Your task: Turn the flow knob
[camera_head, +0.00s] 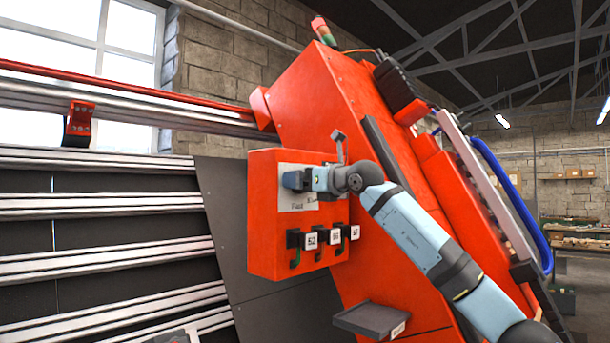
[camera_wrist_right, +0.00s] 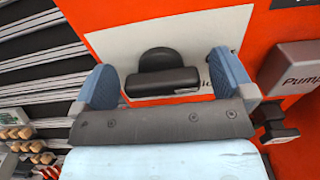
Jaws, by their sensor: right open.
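The flow knob (camera_wrist_right: 160,80) is black, with a round base and a bar-shaped grip, on a white label plate (camera_wrist_right: 218,32) in the right wrist view. My right gripper (camera_wrist_right: 166,80) is open, with one blue finger on each side of the knob and a visible gap to each. In the head view my right gripper (camera_head: 292,180) is at the white plate (camera_head: 300,204) on the orange control box (camera_head: 263,225) and hides the knob. The label text is partly covered. I cannot tell how deep the fingers reach around the knob. My left gripper is not in view.
Several black switches (camera_head: 321,240) with numbered tags sit below the plate. A grey block marked "Pump" (camera_wrist_right: 301,68) is close beside the right finger. A dark tray (camera_head: 372,318) juts out below. Aluminium rails (camera_head: 105,207) run along the left.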

